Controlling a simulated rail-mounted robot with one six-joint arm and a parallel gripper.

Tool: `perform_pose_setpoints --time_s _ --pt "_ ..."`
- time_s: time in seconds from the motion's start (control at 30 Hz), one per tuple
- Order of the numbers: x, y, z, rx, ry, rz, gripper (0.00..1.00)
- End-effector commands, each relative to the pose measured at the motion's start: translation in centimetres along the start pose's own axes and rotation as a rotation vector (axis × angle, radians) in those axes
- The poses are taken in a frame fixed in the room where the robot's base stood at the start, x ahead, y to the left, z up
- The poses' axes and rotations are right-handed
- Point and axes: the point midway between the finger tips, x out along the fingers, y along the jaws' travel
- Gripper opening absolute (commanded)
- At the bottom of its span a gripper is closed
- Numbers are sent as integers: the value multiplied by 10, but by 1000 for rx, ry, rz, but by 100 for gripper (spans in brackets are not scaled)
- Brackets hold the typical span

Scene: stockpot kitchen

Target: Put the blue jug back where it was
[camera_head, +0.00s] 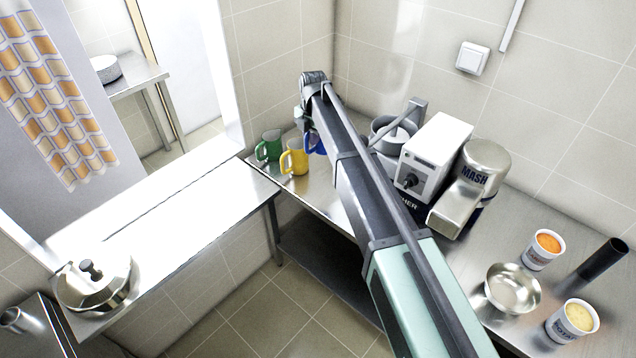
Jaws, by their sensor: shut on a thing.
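The blue jug (316,146) shows only as a small patch of blue, mostly hidden behind my arm. It is at the far left end of the steel counter, just right of the yellow jug (295,160). The green jug (268,147) stands left of the yellow one. My gripper (306,121) reaches down at the blue jug and is shut on it. The fingertips are largely hidden by the arm. I cannot tell whether the blue jug's base touches the counter.
Right of my arm stand a grey pot (390,133), a white machine (436,150) and a steel MASH canister (483,168). A steel bowl (512,289), two food tubs (543,250) and a dark cylinder (604,259) are nearer. A lidded pot (92,285) sits on the left ledge.

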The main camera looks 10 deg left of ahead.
Motion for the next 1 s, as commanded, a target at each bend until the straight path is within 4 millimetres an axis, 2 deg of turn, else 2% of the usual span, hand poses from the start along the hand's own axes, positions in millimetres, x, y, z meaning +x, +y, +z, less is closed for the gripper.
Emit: perform_pose_setpoints --time_s 0.03,0.1,0.3,0.4,0.63,0.8,0.87,1.0 --pt "27 -1 0 0 0 0 0" --pt "52 -1 1 0 0 0 0" --pt "120 -3 2 1 0 1 0" --pt "142 -4 3 1 0 1 0" --pt "147 -4 3 1 0 1 0" --pt "183 -5 4 1 0 1 0" --pt "190 -5 4 1 0 1 0" --pt "185 -5 4 1 0 1 0"
